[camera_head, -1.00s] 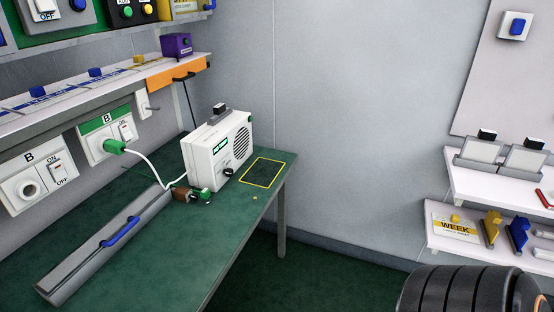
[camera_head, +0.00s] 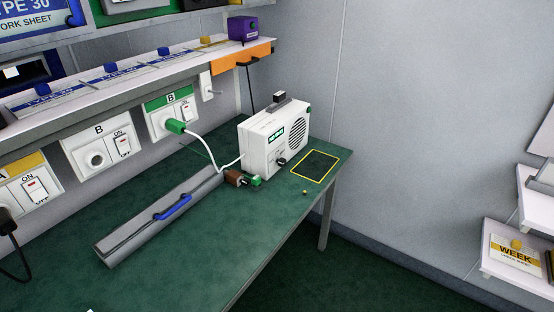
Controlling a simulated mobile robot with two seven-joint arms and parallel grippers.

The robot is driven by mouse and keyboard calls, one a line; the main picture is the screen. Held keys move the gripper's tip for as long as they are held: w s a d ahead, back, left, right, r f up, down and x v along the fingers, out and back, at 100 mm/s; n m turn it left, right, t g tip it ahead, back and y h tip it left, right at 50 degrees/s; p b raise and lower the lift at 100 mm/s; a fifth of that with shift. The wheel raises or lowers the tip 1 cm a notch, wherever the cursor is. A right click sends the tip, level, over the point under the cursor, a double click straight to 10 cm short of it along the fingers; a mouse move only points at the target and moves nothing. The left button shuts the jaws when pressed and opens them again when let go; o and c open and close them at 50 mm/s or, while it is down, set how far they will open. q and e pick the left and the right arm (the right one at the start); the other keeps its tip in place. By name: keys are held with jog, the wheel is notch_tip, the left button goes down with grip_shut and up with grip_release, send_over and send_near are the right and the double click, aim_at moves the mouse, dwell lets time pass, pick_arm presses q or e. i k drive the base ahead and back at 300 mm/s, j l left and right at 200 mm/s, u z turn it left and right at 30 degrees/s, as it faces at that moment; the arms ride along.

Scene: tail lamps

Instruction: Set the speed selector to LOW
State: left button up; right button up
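A white box-shaped device (camera_head: 262,150) with a round dark speaker grille (camera_head: 297,131) stands upright on the green bench. A small dark knob (camera_head: 281,161) shows low on its front; it may be the speed selector, but its markings are too small to read. A green display or label (camera_head: 275,135) sits above the knob, and a grey and black piece (camera_head: 279,98) is on top of the device.
A white cord runs from a green plug (camera_head: 175,127) in the wall to the device. A grey trough with a blue handle (camera_head: 173,207) lies to the left. A yellow-outlined square (camera_head: 315,167) right of the device is empty. A shelf (camera_head: 130,77) overhangs the bench's back.

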aim_at(282, 162)
jog(key=i+l, duration=0.15)
jog(key=l, duration=0.15)
jog(key=i+l, duration=0.15)
jog(key=l, duration=0.2)
jog(key=i+l, duration=0.15)
jog(key=l, duration=0.15)
jog(key=i+l, duration=0.1)
jog(key=l, duration=0.2)
jog(key=i+l+u, duration=0.15)
jog(key=l+u, duration=0.15)
jog(key=i+l+u, duration=0.1)
jog(key=l+u, duration=0.15)
jog(key=l, duration=0.15)
